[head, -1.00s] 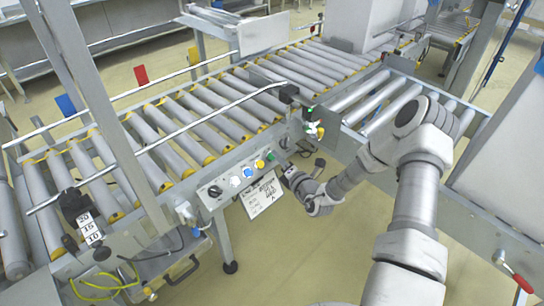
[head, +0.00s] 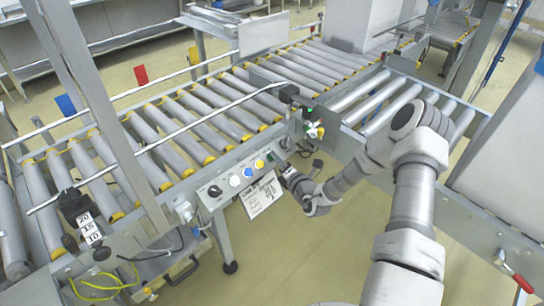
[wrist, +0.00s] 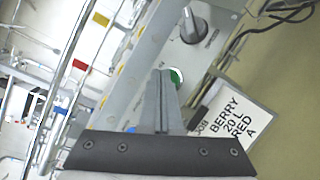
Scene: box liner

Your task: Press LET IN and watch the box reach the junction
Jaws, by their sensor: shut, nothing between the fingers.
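A row of buttons is on the grey control panel (head: 225,184) at the conveyor's side. No box shows on the rollers (head: 192,115).
A white job card (head: 262,194) reading BERRY 20 L RED A in the wrist view (wrist: 232,116) hangs below the panel. A dark knob (wrist: 194,24) sits beyond the green button. A second roller lane (head: 370,100) joins at the right. The floor below is open.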

